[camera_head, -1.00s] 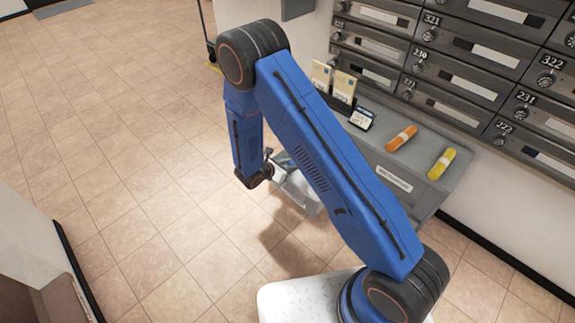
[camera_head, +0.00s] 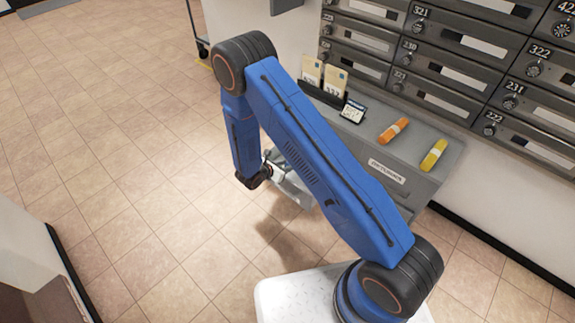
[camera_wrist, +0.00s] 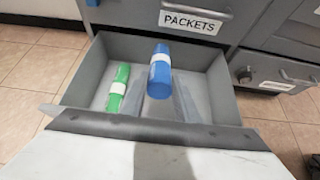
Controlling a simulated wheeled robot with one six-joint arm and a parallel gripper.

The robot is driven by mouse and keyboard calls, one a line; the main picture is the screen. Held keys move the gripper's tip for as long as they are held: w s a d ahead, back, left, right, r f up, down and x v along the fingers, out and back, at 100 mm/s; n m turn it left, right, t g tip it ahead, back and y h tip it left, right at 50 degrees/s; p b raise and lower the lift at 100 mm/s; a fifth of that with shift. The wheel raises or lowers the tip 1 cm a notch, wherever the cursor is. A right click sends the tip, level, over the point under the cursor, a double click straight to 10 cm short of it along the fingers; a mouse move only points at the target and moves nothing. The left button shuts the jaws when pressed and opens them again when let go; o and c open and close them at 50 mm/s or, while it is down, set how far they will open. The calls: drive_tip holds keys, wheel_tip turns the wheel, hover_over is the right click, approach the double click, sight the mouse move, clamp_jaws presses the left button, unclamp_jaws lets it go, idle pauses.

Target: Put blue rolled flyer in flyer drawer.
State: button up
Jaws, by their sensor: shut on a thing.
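The blue rolled flyer (camera_wrist: 160,72), with a white band, is held in my gripper (camera_wrist: 164,92) over the open drawer (camera_wrist: 85,80) in the wrist view. My gripper is shut on it. The flyer appears above the drawer's inside; its height over the floor of the drawer is hard to judge. A green rolled flyer (camera_wrist: 119,88) lies in the left part of this drawer. In the head view the open drawer (camera_head: 290,190) is mostly hidden behind my arm, and the blue flyer cannot be made out.
A shut drawer labelled PACKETS (camera_wrist: 192,22) is above the open one. An orange rolled flyer (camera_head: 394,130) and a yellow one (camera_head: 434,155) lie on the grey cabinet top, beside a small sign (camera_head: 353,111) and envelopes (camera_head: 335,82). Mailboxes (camera_head: 455,75) line the wall. Tiled floor (camera_head: 110,130) lies clear at left.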

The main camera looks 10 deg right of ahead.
drive_tip(key=o, duration=1.1)
drive_tip(key=v, duration=1.7)
drive_tip(key=shift+r, duration=0.2)
drive_tip(key=shift+a, duration=0.1)
